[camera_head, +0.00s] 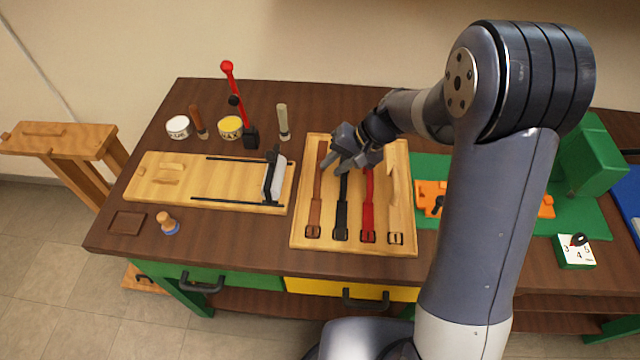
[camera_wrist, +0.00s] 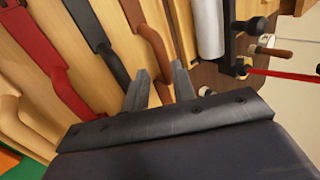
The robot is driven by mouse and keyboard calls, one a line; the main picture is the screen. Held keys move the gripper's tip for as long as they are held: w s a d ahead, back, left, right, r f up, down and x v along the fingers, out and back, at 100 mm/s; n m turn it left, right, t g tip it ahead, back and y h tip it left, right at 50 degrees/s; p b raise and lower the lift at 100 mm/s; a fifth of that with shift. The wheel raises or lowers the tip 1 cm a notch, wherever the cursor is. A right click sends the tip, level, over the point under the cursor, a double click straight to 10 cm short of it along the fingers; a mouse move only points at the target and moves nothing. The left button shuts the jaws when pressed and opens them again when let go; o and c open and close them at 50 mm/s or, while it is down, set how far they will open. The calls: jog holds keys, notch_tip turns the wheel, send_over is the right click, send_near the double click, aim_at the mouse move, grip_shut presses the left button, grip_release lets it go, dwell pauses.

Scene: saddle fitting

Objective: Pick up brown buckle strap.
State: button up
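The brown buckle strap (camera_head: 316,195) lies lengthwise at the left side of a light wooden tray (camera_head: 302,238), its buckle toward the front. It also shows in the wrist view (camera_wrist: 147,33). My gripper (camera_head: 331,164) is over the strap's far half, pointing down toward the tray. In the wrist view my gripper (camera_wrist: 158,80) has its fingers apart, with the brown strap running toward the gap between them. I cannot tell whether a finger touches it. The black strap (camera_head: 342,205) lies just right of it, close to one finger in the wrist view.
A red strap (camera_head: 368,205) and a tan strap (camera_head: 393,190) share the tray. Left of it is a wooden board (camera_head: 145,185) with a white roller (camera_head: 274,180). A red lever (camera_head: 239,100) and jars stand behind. A green mat (camera_head: 430,165) lies right.

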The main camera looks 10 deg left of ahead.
aim_at(320, 175)
jog(key=shift+x, duration=1.05)
jog(key=shift+p+x, duration=0.95)
jog(key=shift+x, duration=1.75)
jog(key=shift+w+r, duration=0.1)
jog(key=shift+w, duration=0.05)
jog(key=shift+c, duration=0.3)
grip_shut()
